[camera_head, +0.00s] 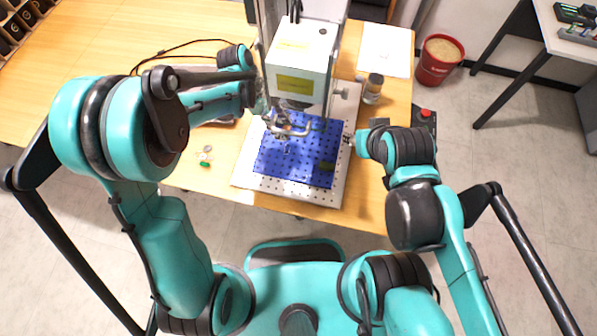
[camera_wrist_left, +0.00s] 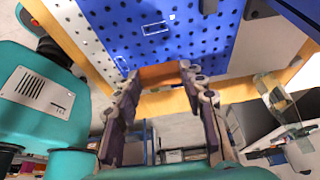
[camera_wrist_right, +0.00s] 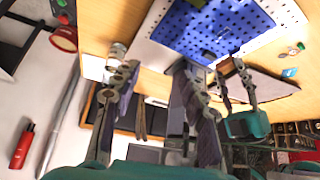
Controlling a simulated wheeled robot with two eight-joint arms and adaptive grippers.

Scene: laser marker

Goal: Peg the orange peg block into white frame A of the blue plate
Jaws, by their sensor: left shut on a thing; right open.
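The blue plate (camera_head: 315,150) is full of dark holes and lies on a larger white perforated board. My left gripper (camera_head: 285,127) is over the plate. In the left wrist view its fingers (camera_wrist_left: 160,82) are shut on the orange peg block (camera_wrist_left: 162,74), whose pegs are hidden. A white frame outline (camera_wrist_left: 158,28) shows on the plate beyond the block, and part of another outline (camera_wrist_left: 122,62) shows left of the block. I cannot read which is A. My right gripper (camera_head: 350,140) is open and empty by the plate's right side; its fingers (camera_wrist_right: 157,70) show apart.
The laser marker head (camera_head: 300,60) stands over the back of the plate. A glass jar (camera_head: 373,88) and a red button box (camera_head: 424,114) are at the right. A dark piece (camera_head: 326,166) lies on the plate's front right. Small round pieces (camera_head: 205,156) lie left of the board.

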